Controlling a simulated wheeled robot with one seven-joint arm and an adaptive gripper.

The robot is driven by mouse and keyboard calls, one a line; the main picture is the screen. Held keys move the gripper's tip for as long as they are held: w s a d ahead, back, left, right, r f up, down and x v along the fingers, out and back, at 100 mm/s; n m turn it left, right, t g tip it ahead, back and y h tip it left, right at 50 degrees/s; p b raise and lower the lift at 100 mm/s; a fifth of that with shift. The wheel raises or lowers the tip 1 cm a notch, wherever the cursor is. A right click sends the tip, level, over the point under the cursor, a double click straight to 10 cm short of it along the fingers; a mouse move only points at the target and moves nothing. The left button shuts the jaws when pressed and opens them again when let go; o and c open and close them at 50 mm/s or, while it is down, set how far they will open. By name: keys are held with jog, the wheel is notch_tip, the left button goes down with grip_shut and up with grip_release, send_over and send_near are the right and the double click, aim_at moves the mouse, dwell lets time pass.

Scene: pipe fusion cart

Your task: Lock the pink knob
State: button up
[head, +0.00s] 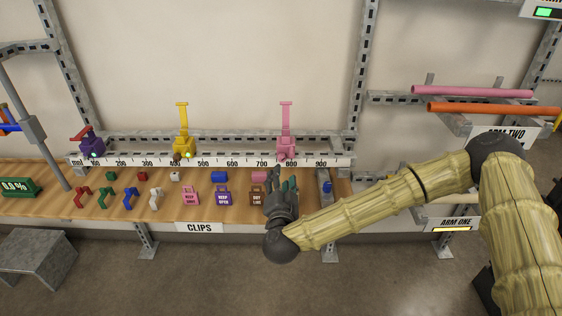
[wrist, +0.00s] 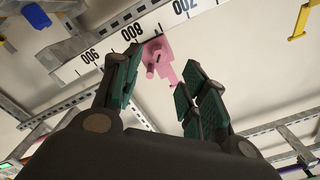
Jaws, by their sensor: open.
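The pink knob belongs to a pink clamp (head: 286,135) on the rail, a little short of the 800 mark on the scale. Its tall pink lever points straight up. In the wrist view the pink clamp (wrist: 158,58) shows beyond my fingers, with a short round stub facing the camera, which may be the knob. My gripper (head: 284,184) is over the bench front, below the pink clamp and apart from it. In the wrist view my gripper (wrist: 155,90) has its green-padded fingers spread with nothing between them.
A yellow clamp (head: 184,140) and a purple clamp (head: 91,146) stand further left on the rail. Clips, blocks and tags, including a pink tag (head: 190,196), lie on the wooden bench (head: 60,185). Pink and orange pipes (head: 480,108) rest at right.

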aim_at(281, 161)
jog(key=w+p, duration=0.1)
jog(key=w, duration=0.7)
jog(key=shift+w+p, duration=0.35)
jog(key=shift+p, duration=0.05)
jog(key=shift+c, duration=0.2)
grip_shut()
